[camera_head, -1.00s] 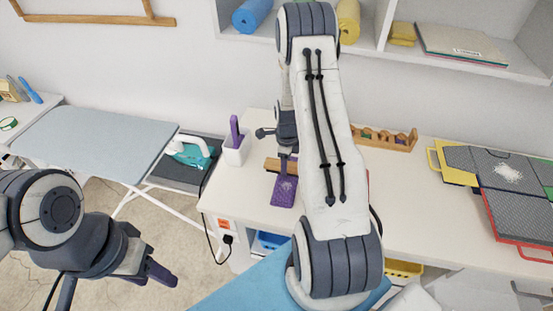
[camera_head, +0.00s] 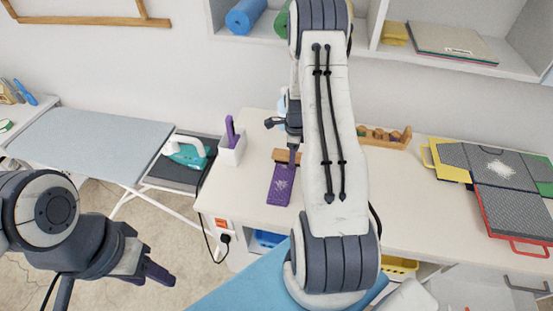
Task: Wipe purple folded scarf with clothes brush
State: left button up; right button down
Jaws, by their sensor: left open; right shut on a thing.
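The purple folded scarf (camera_head: 280,188) lies on the white table, with a pale speckled patch on its upper part. My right gripper (camera_head: 294,152) is shut on the wooden clothes brush (camera_head: 282,156), which is at the far end of the scarf. My arm hides part of the brush, and I cannot tell whether it touches the cloth. My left gripper (camera_head: 157,271) is open and empty, low at the left, away from the table.
A white cup (camera_head: 232,152) with a purple-handled item stands left of the scarf. A wooden rack (camera_head: 384,140) is behind, to the right. An ironing board (camera_head: 90,145) with a teal iron (camera_head: 189,152) stands left.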

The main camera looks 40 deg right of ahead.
jog(key=shift+w+a+r+p, duration=0.1)
jog(key=shift+a+r+p, duration=0.2)
jog(key=shift+r, duration=0.3)
jog(key=shift+w+a+r+p, duration=0.1)
jog(key=shift+a+r+p, duration=0.15)
jog(key=shift+r, duration=0.3)
jog(key=shift+d+r+p, duration=0.15)
jog(key=shift+r+p, duration=0.35)
jog(key=shift+r, duration=0.2)
jog(key=shift+r+p, duration=0.65)
jog(key=shift+r, duration=0.35)
